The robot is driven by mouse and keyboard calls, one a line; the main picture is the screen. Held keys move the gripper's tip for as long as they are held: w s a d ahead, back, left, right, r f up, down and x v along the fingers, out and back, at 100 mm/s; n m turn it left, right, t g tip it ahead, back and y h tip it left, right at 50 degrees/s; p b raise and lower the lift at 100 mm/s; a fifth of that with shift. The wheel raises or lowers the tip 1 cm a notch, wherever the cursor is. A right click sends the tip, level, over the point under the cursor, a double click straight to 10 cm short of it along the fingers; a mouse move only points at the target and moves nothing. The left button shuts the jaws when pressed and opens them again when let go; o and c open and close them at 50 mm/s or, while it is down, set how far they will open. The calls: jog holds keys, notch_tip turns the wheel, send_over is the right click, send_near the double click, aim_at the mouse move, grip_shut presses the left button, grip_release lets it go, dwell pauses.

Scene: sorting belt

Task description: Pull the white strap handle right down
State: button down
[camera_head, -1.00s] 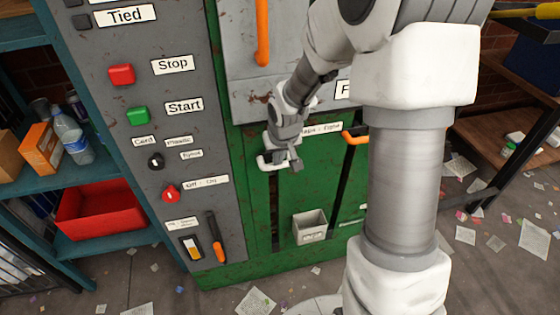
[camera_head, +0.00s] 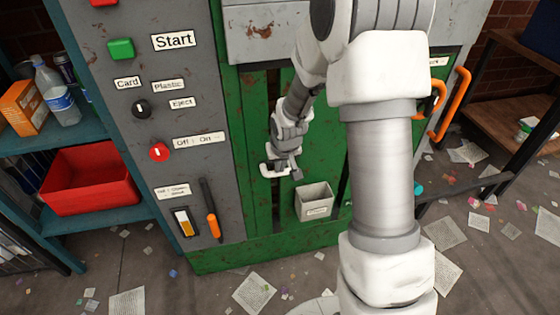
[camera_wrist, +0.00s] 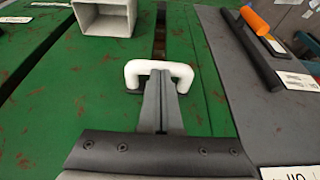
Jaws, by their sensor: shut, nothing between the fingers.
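The white strap handle (camera_wrist: 133,70) is a rounded U-shaped loop standing over a dark slot in the green panel. My gripper (camera_wrist: 158,76) is shut with nothing held between its fingers. In the wrist view its fingertips lie within the loop's outline, against or just over the white bar; contact cannot be told for sure. In the head view my gripper (camera_head: 283,172) is low on the green panel, close to the small grey box, and the handle (camera_head: 264,169) shows as a small white piece beside the fingers, partly hidden by them.
A small open grey box (camera_head: 314,202) is fixed right of the slot. A grey control panel (camera_head: 180,110) with buttons and an orange-tipped lever (camera_head: 212,226) stands to the left. Orange handles (camera_head: 455,105) stick out at right. Papers litter the floor.

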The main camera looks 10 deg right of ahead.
jog(key=shift+f+b, duration=1.35)
jog(key=shift+f, duration=1.3)
jog(key=p+v, duration=0.6)
jog(key=v, duration=0.8)
jog(key=shift+w+r, duration=0.2)
jog(key=shift+w, duration=0.15)
